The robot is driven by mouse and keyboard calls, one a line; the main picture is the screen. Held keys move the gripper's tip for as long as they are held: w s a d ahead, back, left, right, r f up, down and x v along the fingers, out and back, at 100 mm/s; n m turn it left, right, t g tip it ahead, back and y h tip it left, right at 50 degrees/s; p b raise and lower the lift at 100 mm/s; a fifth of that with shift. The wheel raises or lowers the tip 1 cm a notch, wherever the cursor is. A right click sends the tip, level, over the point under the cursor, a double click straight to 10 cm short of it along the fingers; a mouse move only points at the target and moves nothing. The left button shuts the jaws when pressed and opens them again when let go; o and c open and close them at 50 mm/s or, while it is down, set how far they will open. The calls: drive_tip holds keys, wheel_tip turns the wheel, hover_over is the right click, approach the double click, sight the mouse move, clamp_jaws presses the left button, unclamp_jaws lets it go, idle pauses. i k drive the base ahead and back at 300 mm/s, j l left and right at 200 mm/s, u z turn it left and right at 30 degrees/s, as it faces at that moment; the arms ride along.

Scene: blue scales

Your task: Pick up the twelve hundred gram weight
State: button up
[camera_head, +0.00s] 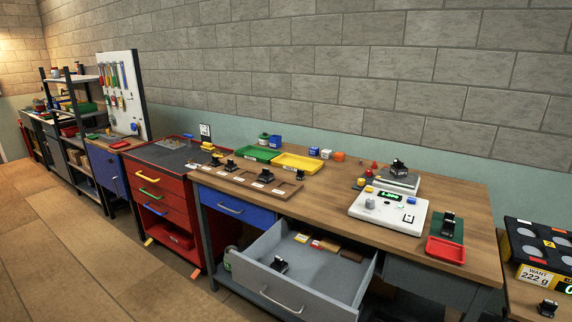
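I cannot tell which object is the twelve hundred gram weight, as the markings are too small to read. Several small black weight-like pieces stand about. Some are on a wooden board (246,180) on the workbench. One black piece (279,265) lies in the open grey drawer (322,272). One (448,222) stands on a green mat, one (398,167) on a grey scale, and one (547,308) at the lower right. A white scale (388,211) with a lit green display carries a small grey piece (370,204). My gripper is not in view.
The open drawer sticks out from the workbench (328,194) into the floor space. Green (258,153), yellow (298,163) and red (446,250) trays lie on top. A red drawer cabinet (160,190) stands to the left. The floor (90,255) at the left is clear.

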sight(398, 170)
drive_tip(key=i+l, duration=0.35)
drive_tip(key=i, duration=0.15)
drive_tip(key=i+l+z, duration=0.1)
drive_tip(key=i+l, duration=0.25)
drive_tip(key=i, duration=0.15)
drive_tip(key=i+l, duration=0.3)
drive_tip(key=i, duration=0.2)
